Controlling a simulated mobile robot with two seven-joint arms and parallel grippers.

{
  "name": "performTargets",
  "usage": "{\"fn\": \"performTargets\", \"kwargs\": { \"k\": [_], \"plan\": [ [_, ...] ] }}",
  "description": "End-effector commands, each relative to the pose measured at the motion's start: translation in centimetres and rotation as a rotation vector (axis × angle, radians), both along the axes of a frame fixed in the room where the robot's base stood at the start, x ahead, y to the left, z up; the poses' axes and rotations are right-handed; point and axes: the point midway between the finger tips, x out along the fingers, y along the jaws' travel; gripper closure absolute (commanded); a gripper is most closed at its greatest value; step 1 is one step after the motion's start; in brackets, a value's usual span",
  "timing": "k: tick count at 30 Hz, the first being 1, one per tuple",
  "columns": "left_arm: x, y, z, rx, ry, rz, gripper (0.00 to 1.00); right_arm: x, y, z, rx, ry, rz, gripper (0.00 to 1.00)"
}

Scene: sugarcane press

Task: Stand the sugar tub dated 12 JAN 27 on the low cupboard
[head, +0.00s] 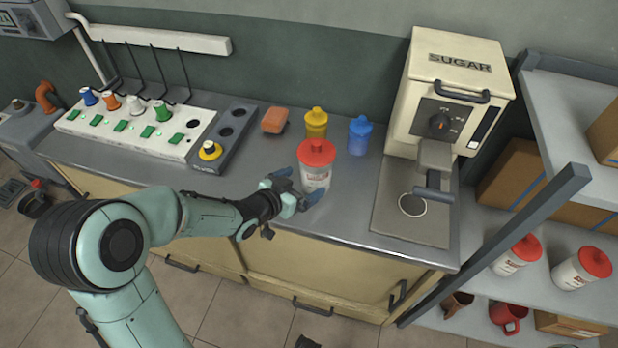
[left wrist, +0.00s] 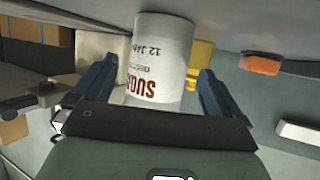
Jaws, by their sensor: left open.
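A white sugar tub with a red lid (head: 316,178) stands upright on the steel top of the low cupboard (head: 345,222), near its front edge. In the left wrist view the same tub (left wrist: 160,62) appears upside down, and its label reads SUGAR and 12 JAN; the year is not readable. My left gripper (head: 298,192) is open, with one finger on each side of the tub. In the left wrist view a gap shows on at least the right side between finger and tub. My right gripper is not in view.
Yellow (head: 316,124) and blue (head: 359,136) containers and an orange block (head: 274,121) stand behind the tub. A sugar dispenser (head: 450,90) is to the right. Two more red-lidded tubs (head: 517,256) (head: 582,268) are on the right shelf. A switch panel (head: 135,130) is at left.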

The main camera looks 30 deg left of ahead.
Motion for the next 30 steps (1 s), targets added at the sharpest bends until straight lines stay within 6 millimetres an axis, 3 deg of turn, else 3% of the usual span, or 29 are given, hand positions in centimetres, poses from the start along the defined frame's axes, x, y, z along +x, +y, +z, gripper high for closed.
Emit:
{"fn": "performTargets", "kwargs": {
  "k": [6,12,30],
  "plan": [
    [-4.4,0.7,2.0,0.002,-0.002,0.002,0.00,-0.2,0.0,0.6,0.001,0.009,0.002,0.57],
    [-6.6,1.1,2.9,-0.001,-0.001,0.001,0.00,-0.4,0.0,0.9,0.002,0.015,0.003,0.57],
    [-7.1,1.1,3.0,0.000,0.000,-0.001,0.00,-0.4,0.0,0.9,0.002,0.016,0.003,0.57]
  ]
}}
